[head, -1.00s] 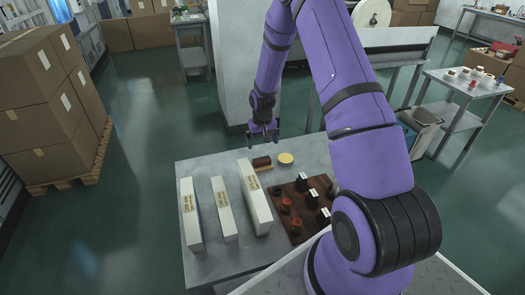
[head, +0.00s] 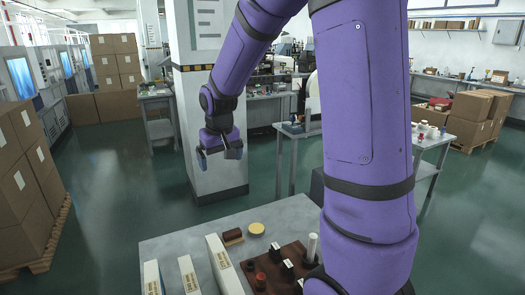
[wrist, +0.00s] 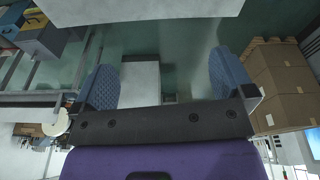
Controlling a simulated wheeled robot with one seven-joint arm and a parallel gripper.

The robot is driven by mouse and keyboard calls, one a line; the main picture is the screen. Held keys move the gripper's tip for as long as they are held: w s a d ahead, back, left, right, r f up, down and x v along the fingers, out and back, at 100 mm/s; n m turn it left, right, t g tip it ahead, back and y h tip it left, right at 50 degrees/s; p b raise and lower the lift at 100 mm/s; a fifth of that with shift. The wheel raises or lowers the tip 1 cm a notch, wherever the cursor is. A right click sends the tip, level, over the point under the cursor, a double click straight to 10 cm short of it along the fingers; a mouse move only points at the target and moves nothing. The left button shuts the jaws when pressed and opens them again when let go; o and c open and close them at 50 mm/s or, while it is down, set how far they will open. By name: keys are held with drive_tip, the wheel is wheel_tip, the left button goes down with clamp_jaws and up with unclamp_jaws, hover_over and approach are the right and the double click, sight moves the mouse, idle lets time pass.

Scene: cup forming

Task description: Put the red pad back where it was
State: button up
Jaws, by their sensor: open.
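My gripper (head: 219,153) is open and empty, raised above and beyond the far edge of the grey table (head: 185,243). In the wrist view its two blue-padded fingers (wrist: 167,80) are wide apart with nothing between them. A dark brown board (head: 283,258) on the table bears black blocks with white tops and a reddish round piece (head: 261,281). I cannot tell whether that piece is the red pad. A round yellow-topped pad (head: 256,229) lies behind the board, beside a dark brown block on a wooden base (head: 233,237). My arm hides the board's right part.
Several long white labelled boxes (head: 223,265) stand on the table's left part. A white upright cylinder (head: 313,246) stands at the board's right. Cardboard boxes (head: 25,180) are stacked at left. A white pillar (head: 212,90) stands behind my gripper.

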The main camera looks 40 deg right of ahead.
drive_tip(key=s+a+r+t, duration=0.1)
drive_tip(key=s+r, duration=0.3)
drive_tip(key=s, duration=0.4)
drive_tip(key=s+a+r+n+t, duration=0.1)
drive_tip(key=s+a+r, duration=0.3)
drive_tip(key=s, duration=0.5)
drive_tip(key=s+a+r+t, duration=0.1)
drive_tip(key=s+a+r, duration=0.1)
drive_tip(key=s+r, duration=0.3)
drive_tip(key=s, duration=0.4)
drive_tip(key=shift+a+r+n+y, duration=0.15)
drive_tip(key=shift+a+n+y, duration=0.2)
drive_tip(key=shift+n+y, duration=0.05)
drive_tip(key=shift+w, duration=0.1)
drive_tip(key=shift+c, duration=0.5)
